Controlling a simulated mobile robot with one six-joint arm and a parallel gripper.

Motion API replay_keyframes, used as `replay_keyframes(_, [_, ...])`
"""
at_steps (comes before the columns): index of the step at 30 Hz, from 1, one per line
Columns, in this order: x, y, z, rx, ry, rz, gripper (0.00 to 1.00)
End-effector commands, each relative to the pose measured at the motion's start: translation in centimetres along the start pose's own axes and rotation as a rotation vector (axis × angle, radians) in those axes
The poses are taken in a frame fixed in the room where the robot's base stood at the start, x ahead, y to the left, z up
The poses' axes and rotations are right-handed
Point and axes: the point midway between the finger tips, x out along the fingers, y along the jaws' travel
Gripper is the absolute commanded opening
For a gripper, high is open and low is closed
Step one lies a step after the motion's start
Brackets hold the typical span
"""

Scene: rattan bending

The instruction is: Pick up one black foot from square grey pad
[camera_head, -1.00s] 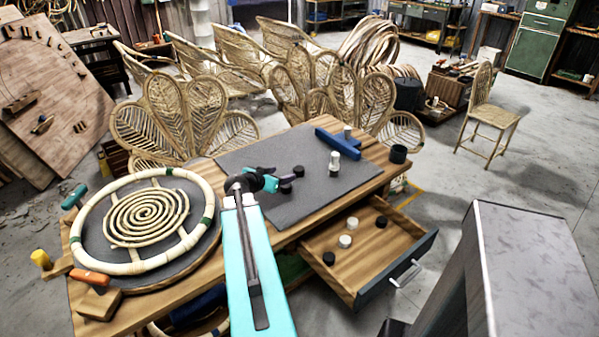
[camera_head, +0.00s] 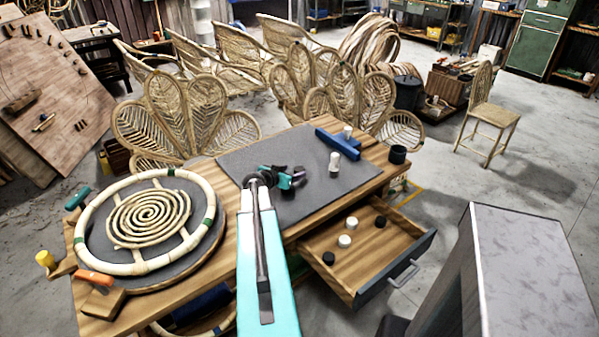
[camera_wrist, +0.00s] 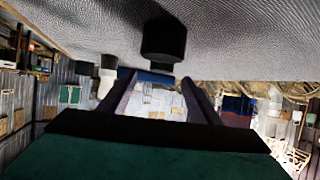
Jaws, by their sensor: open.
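The square grey pad (camera_head: 250,155) lies on the wooden table. In the wrist view, which looks upside down, a black foot (camera_wrist: 163,42) stands on the pad (camera_wrist: 240,35), just beyond and between my fingertips. My gripper (camera_wrist: 162,85) is open, with a finger on each side and nothing held. In the head view my gripper (camera_head: 296,177) is low over the middle of the pad and largely hides the black feet there. A white foot (camera_head: 334,162) stands on the pad to its right; a pale piece also shows in the wrist view (camera_wrist: 106,82).
An open drawer (camera_head: 355,262) holds black and white feet. A blue block (camera_head: 338,146) and a dark cup (camera_head: 397,154) are at the table's right. A rattan ring with a spiral (camera_head: 150,222) lies at left. Rattan chairs (camera_head: 180,110) stand behind.

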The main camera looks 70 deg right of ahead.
Motion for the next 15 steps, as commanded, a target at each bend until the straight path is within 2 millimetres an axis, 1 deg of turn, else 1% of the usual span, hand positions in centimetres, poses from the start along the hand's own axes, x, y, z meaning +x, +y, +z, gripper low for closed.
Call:
replay_keyframes(8, [0.1,0.0,0.0,0.000,0.000,0.000,0.57])
replay_keyframes(11, [0.3,0.0,-0.1,0.000,0.000,0.001,0.57])
replay_keyframes(15, [1.2,-0.1,-0.2,-0.001,0.000,0.001,0.57])
